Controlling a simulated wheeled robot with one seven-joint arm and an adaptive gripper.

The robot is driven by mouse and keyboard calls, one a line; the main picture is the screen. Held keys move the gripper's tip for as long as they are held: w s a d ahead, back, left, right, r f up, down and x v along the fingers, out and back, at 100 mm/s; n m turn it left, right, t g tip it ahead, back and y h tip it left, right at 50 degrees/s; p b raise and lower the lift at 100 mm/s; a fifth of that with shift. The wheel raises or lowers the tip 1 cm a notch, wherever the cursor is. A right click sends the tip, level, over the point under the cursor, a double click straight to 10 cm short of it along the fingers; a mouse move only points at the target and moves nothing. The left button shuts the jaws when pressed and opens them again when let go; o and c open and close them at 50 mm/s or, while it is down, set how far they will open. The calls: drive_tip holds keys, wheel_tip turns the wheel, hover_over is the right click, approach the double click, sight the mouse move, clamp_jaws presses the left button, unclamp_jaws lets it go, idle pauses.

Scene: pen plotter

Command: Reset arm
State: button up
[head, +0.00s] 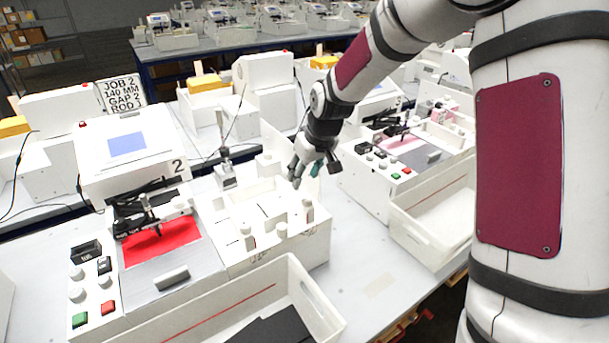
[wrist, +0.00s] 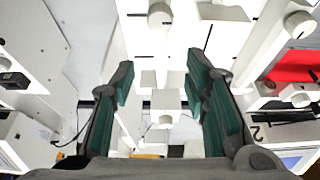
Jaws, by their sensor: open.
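My gripper (head: 306,172) hangs in the air above the white panel unit beside the plotter in the head view. In the wrist view my gripper (wrist: 163,95) is open, with its two green-padded fingers spread wide and nothing between them. My arm comes in from the upper right and bends down to the gripper. The pen plotter (head: 150,150), marked 2, stands at the left with a red sheet (head: 162,243) on its bed. The white panel unit (head: 290,250) next to it has slots and round knobs.
A white open bin (head: 310,305) with a dark sheet inside stands at the front. A second plotter (head: 410,150) and an empty bin (head: 440,215) stand at the right. A sign (head: 121,93) reads JOB 2, 140 MM, GAP 2, ROD 1. The table (head: 350,260) is bare between the two stations.

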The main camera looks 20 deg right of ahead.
drive_tip(key=shift+s+r, duration=0.15)
drive_tip(key=shift+r, duration=0.15)
drive_tip(key=s+d+r+m+h, duration=0.1)
drive_tip(key=s+r+h, duration=0.1)
drive_tip(key=s+r, duration=1.05)
drive_tip(key=s+r+m+t, duration=0.1)
drive_tip(key=s+r+m, duration=0.1)
drive_tip(key=s, duration=1.8)
drive_tip(key=shift+d+r+m+y+b, duration=0.3)
drive_tip(key=shift+d+r, duration=0.1)
drive_tip(key=shift+r, duration=0.4)
drive_tip(key=shift+o, duration=0.3)
